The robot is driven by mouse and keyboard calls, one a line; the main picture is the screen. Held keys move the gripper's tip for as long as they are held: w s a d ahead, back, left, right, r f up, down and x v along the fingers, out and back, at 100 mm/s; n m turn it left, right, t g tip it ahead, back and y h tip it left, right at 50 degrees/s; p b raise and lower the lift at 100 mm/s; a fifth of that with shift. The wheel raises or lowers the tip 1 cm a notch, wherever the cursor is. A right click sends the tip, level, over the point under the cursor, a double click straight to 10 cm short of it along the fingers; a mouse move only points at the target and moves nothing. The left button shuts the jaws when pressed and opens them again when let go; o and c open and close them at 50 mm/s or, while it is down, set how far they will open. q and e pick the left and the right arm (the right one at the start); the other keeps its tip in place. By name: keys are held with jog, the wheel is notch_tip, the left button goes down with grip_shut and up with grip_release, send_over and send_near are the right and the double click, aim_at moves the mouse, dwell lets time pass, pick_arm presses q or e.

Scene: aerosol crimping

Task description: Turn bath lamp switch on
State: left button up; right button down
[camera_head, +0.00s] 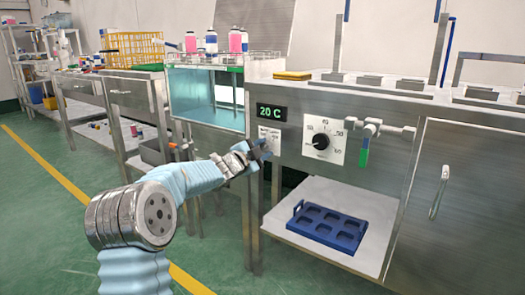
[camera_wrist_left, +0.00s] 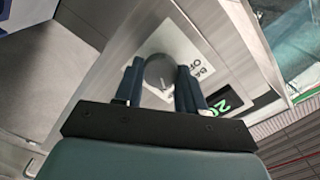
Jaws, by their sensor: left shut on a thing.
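The bath lamp switch is a round grey knob (camera_wrist_left: 159,71) on a white label plate (camera_wrist_left: 184,45), whose visible letters read "BA" and "OF". In the head view the small plate (camera_head: 270,133) is under the green "20 C" display (camera_head: 271,112), and my gripper hides the knob. My left gripper (camera_wrist_left: 160,84) has its two dark blue fingers on either side of the knob, shut on it. It also shows in the head view (camera_head: 264,146), reaching the panel from the left. My right gripper is not in view.
A larger black dial (camera_head: 321,141) and a green-handled valve (camera_head: 364,150) are to the right. A glass-fronted water bath (camera_head: 206,97) with bottles above stands left. A blue tray (camera_head: 326,227) lies on the lower shelf. The floor at left is open.

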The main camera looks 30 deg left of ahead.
pick_arm(q)
jog(key=shift+f, duration=0.1)
jog(key=o, duration=1.1)
jog(key=shift+c, duration=0.2)
jog(key=s+a, duration=0.1)
jog(key=s, duration=1.2)
jog(key=shift+s, duration=0.4)
